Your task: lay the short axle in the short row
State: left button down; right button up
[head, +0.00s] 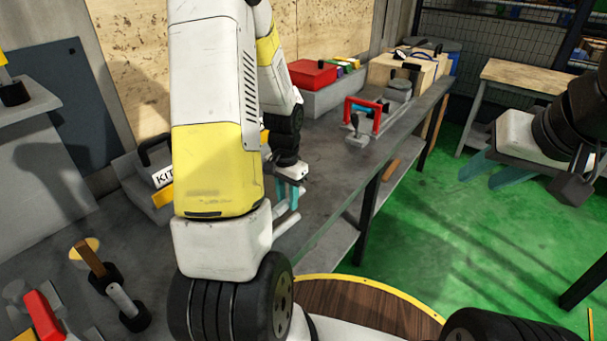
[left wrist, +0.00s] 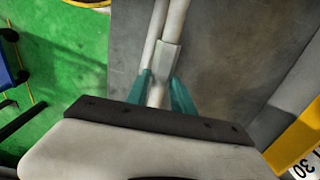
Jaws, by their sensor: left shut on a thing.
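My left gripper (head: 287,196) is low over the grey bench beside the kit box, partly hidden by my arm. In the left wrist view its teal fingers (left wrist: 162,88) are shut on a pale metal axle (left wrist: 157,94), which points away from me. A thicker grey section (left wrist: 168,58) shows just beyond the fingertips. Pale rods also show by the gripper in the head view (head: 286,225). I cannot tell whether the held axle touches the bench, and no row is clearly visible. My right gripper (head: 482,178) is open and empty over the green floor.
A grey box marked KIT (head: 150,190) stands left of the left gripper. Tools and a dark-ended bar (head: 126,303) lie lower left.

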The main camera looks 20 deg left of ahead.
pick_arm(q)
jog(key=w+a, duration=0.1)
jog(key=w, duration=0.1)
jog(key=w+a, duration=0.1)
jog(key=w, duration=0.2)
jog(key=w+a, duration=0.1)
jog(key=w, duration=0.2)
jog(key=shift+a+f, duration=0.3)
jog(key=shift+f, duration=1.85)
jog(key=c, duration=1.1)
grip_release()
jog(key=shift+f, duration=0.15)
